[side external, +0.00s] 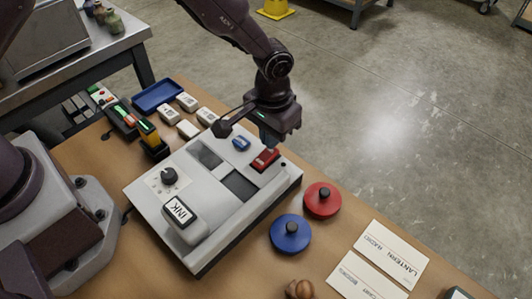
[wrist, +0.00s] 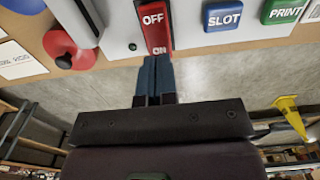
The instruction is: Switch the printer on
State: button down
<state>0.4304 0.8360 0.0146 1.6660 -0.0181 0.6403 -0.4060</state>
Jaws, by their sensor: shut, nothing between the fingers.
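The printer (side external: 215,215) is a pale grey box on the wooden table, with a dial, dark windows and an INK cover. Its red rocker switch (side external: 265,160) is near the far right edge; in the wrist view the switch (wrist: 153,24) is marked OFF at the top and ON at the bottom. My gripper (wrist: 157,62) is shut and empty, its fingertips at the ON end of the switch, partly covering that label. I cannot tell whether they touch it or which end is pressed. In the side view my gripper (side external: 271,145) is just above the switch.
A blue SLOT button (wrist: 222,15) and a green PRINT button (wrist: 283,10) are right of the switch in the wrist view. A red disc (side external: 322,201) and a blue disc (side external: 290,236) with black knobs lie beside the printer. Cards (side external: 365,275), small blocks and a blue tray (side external: 158,95) surround it.

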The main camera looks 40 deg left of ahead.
aim_at(263, 153)
jog(key=shift+f, duration=1.1)
dwell(0.4)
jog(key=shift+r, duration=3.5)
jog(key=shift+s+a+f+m+g, duration=0.15)
jog(key=shift+s+a+f+m, duration=0.05)
jog(key=shift+s, duration=0.2)
jog(key=shift+s+a+f+m+g, duration=0.15)
jog(key=shift+s+m, duration=0.05)
jog(key=shift+s, duration=0.2)
jog(key=s+a+r+t, duration=0.3)
jog(key=s+a+r, duration=0.5)
jog(key=r, duration=0.3)
jog(key=s+a+r+t, duration=0.3)
jog(key=s+a+r, duration=0.6)
jog(key=s+r, duration=0.2)
jog(key=shift+a+r+n, duration=0.15)
jog(key=shift+r+n, duration=0.25)
jog(key=shift+r, duration=0.35)
